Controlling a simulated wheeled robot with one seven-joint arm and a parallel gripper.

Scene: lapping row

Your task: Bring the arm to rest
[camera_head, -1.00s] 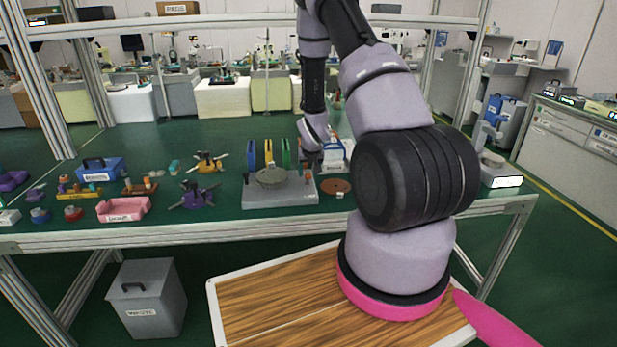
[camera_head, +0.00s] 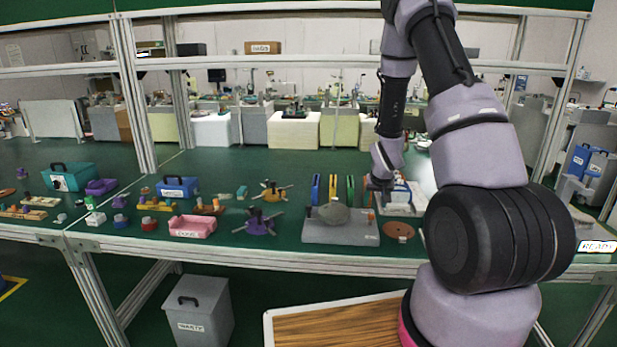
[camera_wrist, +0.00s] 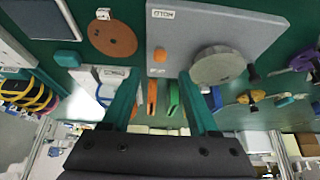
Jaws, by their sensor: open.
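My arm rises from the lower right of the head view and bends over the green bench. My gripper (camera_head: 383,184) hangs above the bench, just right of the grey plate (camera_head: 322,233) with its round grey disc (camera_head: 334,213). In the wrist view two green fingers (camera_wrist: 160,95) stand well apart with nothing between them. The plate also shows in the wrist view (camera_wrist: 185,25), with the disc (camera_wrist: 217,66) and an orange peg (camera_wrist: 159,55) on it. The fingertips are small and partly hidden in the head view.
A brown round disc (camera_head: 399,230) lies right of the plate. Blue, yellow and green upright pieces (camera_head: 333,187) stand behind it. A pink tray (camera_head: 193,227), a blue box (camera_head: 177,187) and several small parts lie to the left. A bench upright (camera_head: 133,95) stands at left; a grey bin (camera_head: 199,310) is below.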

